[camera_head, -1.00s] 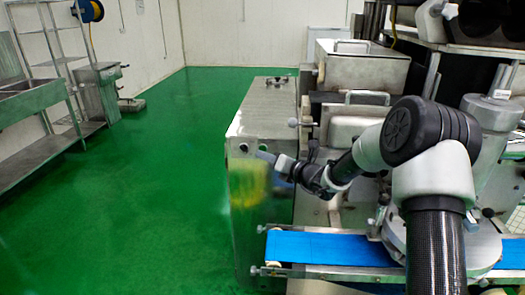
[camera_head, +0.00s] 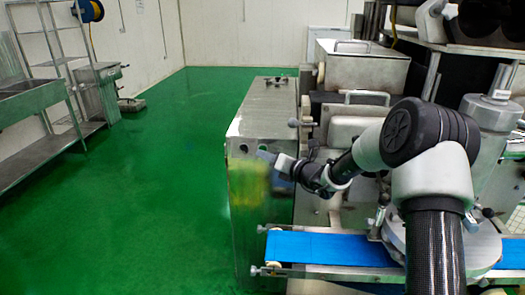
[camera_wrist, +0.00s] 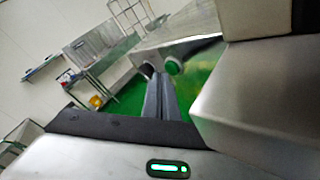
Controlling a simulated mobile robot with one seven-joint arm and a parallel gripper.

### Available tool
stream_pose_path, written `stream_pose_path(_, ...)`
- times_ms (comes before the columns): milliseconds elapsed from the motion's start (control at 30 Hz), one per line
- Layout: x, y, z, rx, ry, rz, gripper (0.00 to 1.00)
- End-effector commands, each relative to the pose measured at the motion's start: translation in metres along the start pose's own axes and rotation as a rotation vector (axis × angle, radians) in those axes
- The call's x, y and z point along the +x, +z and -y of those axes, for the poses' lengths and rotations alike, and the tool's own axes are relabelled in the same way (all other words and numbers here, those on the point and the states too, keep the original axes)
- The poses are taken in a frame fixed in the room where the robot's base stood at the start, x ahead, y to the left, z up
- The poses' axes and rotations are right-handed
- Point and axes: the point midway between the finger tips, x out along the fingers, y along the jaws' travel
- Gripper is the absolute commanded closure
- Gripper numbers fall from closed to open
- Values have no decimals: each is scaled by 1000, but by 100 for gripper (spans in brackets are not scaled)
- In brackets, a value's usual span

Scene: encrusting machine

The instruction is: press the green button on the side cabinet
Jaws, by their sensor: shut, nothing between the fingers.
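The side cabinet (camera_head: 268,108) is a tall metal box left of the machine. In the wrist view its metal edge (camera_wrist: 180,38) shows tilted. A round green button (camera_wrist: 174,66) sits on its face, with a dark round knob (camera_wrist: 147,70) to its left. My gripper (camera_head: 262,155) is at the upper front of the cabinet, its fingers together and empty. In the wrist view the fingertips (camera_wrist: 159,76) are just below and left of the green button, very close to it. I cannot tell whether they touch. In the head view the green button cannot be made out behind the gripper.
A blue conveyor belt (camera_head: 325,249) runs below my arm. The machine's metal hopper (camera_head: 360,68) stands behind the arm. A metal sink (camera_head: 38,98) and shelf rack stand at the far left. The green floor (camera_head: 150,190) left of the cabinet is clear.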

Motion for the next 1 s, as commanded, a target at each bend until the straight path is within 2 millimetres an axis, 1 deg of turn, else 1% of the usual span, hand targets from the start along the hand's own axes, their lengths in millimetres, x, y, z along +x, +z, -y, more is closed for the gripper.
stream_pose_path(1000,7,5,5,1,0,1,100)
